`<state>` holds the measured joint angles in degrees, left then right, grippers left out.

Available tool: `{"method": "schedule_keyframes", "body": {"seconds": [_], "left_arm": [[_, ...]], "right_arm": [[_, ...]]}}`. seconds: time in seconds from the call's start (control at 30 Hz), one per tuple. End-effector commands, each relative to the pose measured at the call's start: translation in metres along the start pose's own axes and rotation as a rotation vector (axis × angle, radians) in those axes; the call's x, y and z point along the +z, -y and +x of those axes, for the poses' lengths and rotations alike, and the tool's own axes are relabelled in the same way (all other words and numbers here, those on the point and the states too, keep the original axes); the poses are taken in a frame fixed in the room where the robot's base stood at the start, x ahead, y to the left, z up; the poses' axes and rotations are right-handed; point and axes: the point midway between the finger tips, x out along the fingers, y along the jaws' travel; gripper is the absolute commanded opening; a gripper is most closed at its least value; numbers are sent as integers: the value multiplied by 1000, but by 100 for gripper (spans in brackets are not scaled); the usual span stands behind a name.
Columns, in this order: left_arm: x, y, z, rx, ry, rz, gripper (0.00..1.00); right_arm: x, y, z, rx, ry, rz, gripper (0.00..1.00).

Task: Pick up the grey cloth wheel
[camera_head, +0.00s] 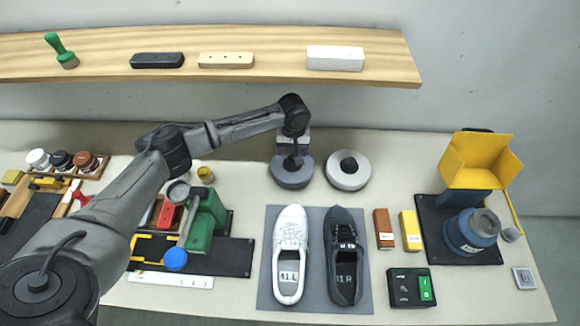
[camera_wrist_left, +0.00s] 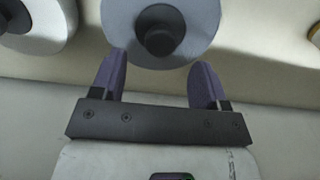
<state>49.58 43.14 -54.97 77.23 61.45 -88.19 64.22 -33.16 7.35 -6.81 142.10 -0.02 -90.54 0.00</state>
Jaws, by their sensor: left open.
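The grey cloth wheel (camera_head: 292,176) lies on the table left of a paler wheel, partly covered by my left gripper (camera_head: 292,158) from above in the head view. In the left wrist view the grey wheel (camera_wrist_left: 178,50) is a blue-grey disc with a dark round hub, cut off by the top edge. My left gripper (camera_wrist_left: 159,66) is open, its two purple fingers spread with nothing held between them. The hub shows just ahead of the gap between the fingertips. Contact with the wheel cannot be told. My right gripper is in neither view.
The paler wheel (camera_head: 348,180) stands close on the right. A grey mat (camera_head: 314,294) with a white shoe (camera_head: 288,262) and a dark shoe (camera_head: 345,262) lies in front. A green machine (camera_head: 203,219) is at the left. A wooden shelf (camera_head: 265,60) runs behind.

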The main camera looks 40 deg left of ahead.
Motion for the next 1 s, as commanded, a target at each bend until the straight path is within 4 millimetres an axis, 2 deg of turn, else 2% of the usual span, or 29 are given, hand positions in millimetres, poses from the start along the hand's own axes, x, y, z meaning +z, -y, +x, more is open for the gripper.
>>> {"method": "schedule_keyframes", "body": {"seconds": [0.3, 0.4, 0.73, 1.0], "left_arm": [[4, -1, 40, -1, 1, 0, 68], [4, -1, 47, 1, 0, 0, 68], [4, -1, 52, 0, 0, 0, 68], [4, -1, 51, 0, 0, 1, 42]], "right_arm": [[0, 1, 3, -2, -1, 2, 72], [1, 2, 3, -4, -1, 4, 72], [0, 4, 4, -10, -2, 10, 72], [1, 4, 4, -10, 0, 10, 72]]}}
